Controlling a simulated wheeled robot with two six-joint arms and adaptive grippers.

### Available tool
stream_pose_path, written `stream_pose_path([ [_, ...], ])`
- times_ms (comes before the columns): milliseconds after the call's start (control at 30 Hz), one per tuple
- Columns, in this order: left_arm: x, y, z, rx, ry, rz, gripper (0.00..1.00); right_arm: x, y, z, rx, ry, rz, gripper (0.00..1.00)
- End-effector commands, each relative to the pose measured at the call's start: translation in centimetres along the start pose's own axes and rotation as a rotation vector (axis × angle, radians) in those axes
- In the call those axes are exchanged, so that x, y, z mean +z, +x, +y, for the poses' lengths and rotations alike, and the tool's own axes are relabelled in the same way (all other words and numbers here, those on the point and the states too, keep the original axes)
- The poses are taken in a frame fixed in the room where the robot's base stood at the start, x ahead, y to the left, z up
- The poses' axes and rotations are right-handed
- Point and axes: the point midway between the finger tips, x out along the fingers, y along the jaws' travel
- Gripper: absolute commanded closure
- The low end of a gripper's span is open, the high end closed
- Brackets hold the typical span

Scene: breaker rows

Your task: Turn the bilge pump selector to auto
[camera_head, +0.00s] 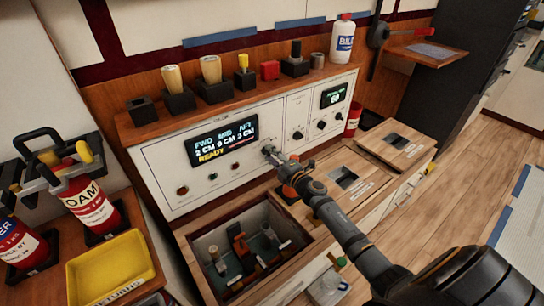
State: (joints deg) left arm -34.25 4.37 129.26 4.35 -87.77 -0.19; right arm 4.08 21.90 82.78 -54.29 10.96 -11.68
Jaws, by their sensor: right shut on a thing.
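The white control panel (172,158) stands at the back of the wooden bench, with a display (224,140) reading FWD, MID, AFT and READY. My right gripper (273,153) is at the panel face, just right of and below that display, shut on a small part there. This part is probably the selector knob; the gripper mostly hides it, and its pointer position cannot be read. Other dark knobs (298,135) sit on the panel section to the right, below a second small display (333,96). My left gripper is not in view.
A shelf (140,131) above the panel holds wooden-handled tools and a white bottle (342,40). An open bilge compartment (205,247) lies in front of the panel. Red extinguishers (90,205) and a yellow tray (140,243) are at left. Open floor lies at right.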

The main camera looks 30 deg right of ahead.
Motion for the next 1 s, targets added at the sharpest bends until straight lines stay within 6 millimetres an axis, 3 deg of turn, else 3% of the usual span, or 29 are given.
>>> stream_pose_path([
  [600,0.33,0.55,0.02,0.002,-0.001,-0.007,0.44,-0.04,-0.08,-0.21,-0.003,-0.042,0.001,0.97],
  [633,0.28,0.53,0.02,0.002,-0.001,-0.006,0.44,-0.04,-0.08,-0.21,-0.003,-0.042,0.001,0.63],
  [700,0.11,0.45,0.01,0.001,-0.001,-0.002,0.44,-0.04,-0.08,-0.20,-0.003,-0.042,0.001,0.54],
  [800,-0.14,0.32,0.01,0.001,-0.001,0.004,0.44,-0.03,-0.06,-0.15,-0.002,-0.042,0.001,0.43],
  [1000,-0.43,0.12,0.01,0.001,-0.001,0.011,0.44,-0.01,-0.03,-0.08,-0.001,-0.042,0.000,0.43],
])
